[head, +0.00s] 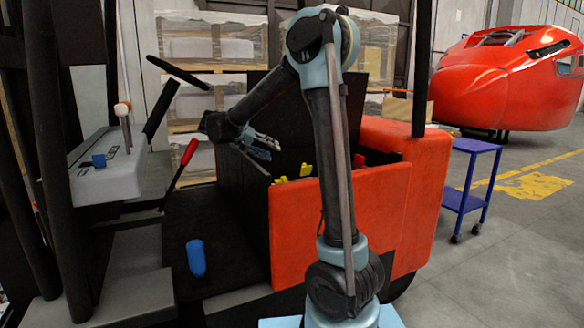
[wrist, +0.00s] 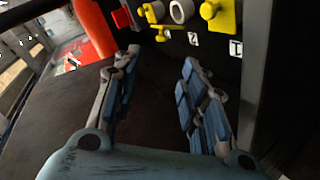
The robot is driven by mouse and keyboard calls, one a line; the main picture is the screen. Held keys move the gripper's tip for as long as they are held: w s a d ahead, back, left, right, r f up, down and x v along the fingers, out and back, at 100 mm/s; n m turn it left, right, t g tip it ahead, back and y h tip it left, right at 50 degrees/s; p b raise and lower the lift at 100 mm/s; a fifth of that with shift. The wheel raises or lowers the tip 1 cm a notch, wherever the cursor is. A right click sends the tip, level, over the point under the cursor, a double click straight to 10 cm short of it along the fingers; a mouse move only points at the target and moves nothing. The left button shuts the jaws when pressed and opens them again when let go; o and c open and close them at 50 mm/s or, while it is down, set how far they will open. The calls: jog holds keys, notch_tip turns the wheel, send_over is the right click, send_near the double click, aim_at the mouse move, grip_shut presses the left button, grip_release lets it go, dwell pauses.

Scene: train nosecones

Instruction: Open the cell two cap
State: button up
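The wrist view shows a row of fittings on a dark panel at the top. A grey round neck (wrist: 182,11) stands above the label 2 (wrist: 194,39), with no yellow cover seen over its face. A yellow cap-like piece (wrist: 153,12) is left of it. Another yellow cap (wrist: 222,15) is above the label 1 (wrist: 235,47). Which yellow piece belongs to cell two is not certain. My gripper (wrist: 158,85) is open and empty, its fingers apart below the fittings. In the head view my gripper (head: 272,146) hangs over the red vehicle's open compartment, near yellow pieces (head: 306,170).
The red body (head: 385,205) walls the compartment, and a dark raised lid stands behind it.

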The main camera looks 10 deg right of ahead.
send_near(305, 169)
jog(key=w+d+f, duration=0.1)
jog(key=d, duration=0.1)
jog(key=w+d+f, duration=0.1)
jog(key=w+d, duration=0.1)
jog(key=w+d+f, duration=0.1)
jog(key=w+d, duration=0.1)
jog(key=shift+w, duration=0.15)
dwell(0.3)
jog(key=c, duration=0.8)
jog(key=shift+c, duration=0.2)
